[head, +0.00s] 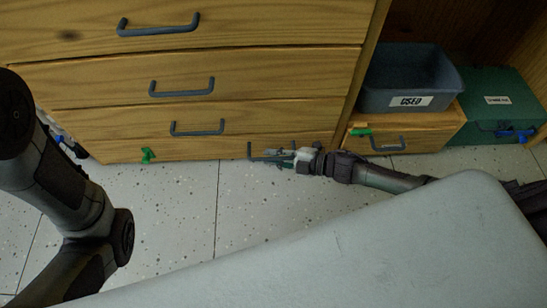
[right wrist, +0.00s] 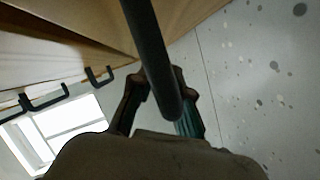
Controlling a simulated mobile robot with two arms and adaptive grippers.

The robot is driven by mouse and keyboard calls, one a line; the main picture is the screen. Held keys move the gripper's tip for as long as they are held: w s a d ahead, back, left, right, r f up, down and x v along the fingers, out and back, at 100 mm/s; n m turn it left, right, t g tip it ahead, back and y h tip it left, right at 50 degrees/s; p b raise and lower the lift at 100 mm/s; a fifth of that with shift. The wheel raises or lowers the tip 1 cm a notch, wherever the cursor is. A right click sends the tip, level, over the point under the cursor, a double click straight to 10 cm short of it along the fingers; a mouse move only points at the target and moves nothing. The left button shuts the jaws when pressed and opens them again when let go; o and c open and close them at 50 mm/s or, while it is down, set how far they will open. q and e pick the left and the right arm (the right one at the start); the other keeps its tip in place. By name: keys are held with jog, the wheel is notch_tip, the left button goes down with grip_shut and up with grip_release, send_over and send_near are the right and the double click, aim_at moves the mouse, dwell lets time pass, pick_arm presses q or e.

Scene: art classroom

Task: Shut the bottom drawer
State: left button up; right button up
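The wooden drawer cabinet (head: 260,75) fills the upper left of the head view. Its bottom drawer (head: 205,148) is the low front just above the floor; its dark handle (head: 250,151) is at its right part. How far it stands out is hard to tell from above. My right gripper (head: 277,157) is at this handle. In the right wrist view a dark bar (right wrist: 150,50) passes between the fingers of my right gripper (right wrist: 163,92); the fingers stand apart around it, and firm contact cannot be made out. My left arm is at the left; its gripper is mostly hidden.
A green clip-like object (head: 148,155) is at the drawer's lower front. A grey bin (head: 410,75) labelled USED stands on a small wooden drawer unit (head: 430,130) at right, beside a green box (head: 490,100). The speckled floor (head: 190,215) in front is clear.

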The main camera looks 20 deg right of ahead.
jog(key=o, duration=0.3)
jog(key=shift+s+d, duration=0.25)
jog(key=shift+d, duration=0.05)
jog(key=v, duration=1.1)
jog(key=shift+r, duration=0.1)
